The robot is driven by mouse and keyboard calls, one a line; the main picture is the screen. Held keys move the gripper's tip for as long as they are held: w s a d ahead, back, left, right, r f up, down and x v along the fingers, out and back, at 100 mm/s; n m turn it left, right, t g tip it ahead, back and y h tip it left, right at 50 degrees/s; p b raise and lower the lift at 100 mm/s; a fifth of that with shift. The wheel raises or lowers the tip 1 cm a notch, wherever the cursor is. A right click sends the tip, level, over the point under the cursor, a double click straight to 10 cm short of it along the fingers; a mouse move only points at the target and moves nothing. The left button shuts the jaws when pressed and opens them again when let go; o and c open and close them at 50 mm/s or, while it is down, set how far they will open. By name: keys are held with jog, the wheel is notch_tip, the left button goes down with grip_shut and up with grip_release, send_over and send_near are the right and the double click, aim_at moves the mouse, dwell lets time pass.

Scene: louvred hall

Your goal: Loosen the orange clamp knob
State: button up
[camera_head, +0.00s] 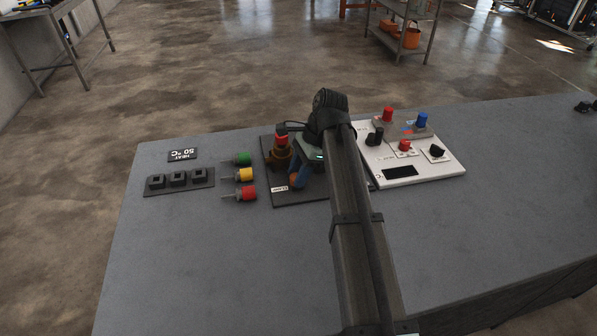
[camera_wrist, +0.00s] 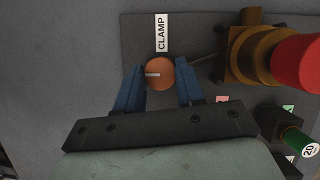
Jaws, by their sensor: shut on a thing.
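The orange clamp knob (camera_wrist: 158,66) shows in the wrist view, round from above, with a pale mark on its face. A white label reading CLAMP (camera_wrist: 162,32) lies just beyond it on the dark plate. My gripper (camera_wrist: 160,80) has one blue finger on each side of the knob and is shut on it. In the head view my gripper (camera_head: 297,181) is low over the dark plate (camera_head: 284,199), and the arm and fingers hide most of the knob.
A brass-brown fitting with a red cap (camera_head: 281,138) stands close beside the gripper. Green (camera_head: 243,158), yellow (camera_head: 244,174) and red (camera_head: 245,193) plugs lie to the left. A white control panel (camera_head: 425,172) is to the right. The bench front is clear.

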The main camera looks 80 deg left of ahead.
jog(key=shift+c, duration=1.2)
jog(key=n+h, duration=0.1)
jog(key=n, duration=0.1)
jog(key=shift+a+n, duration=0.15)
jog(key=shift+n, duration=0.25)
jog(key=shift+n+t+h, duration=0.4)
jog(key=shift+n+h, duration=0.2)
jog(key=shift+n, duration=0.9)
jog(key=o, duration=1)
jog(key=shift+o, duration=0.2)
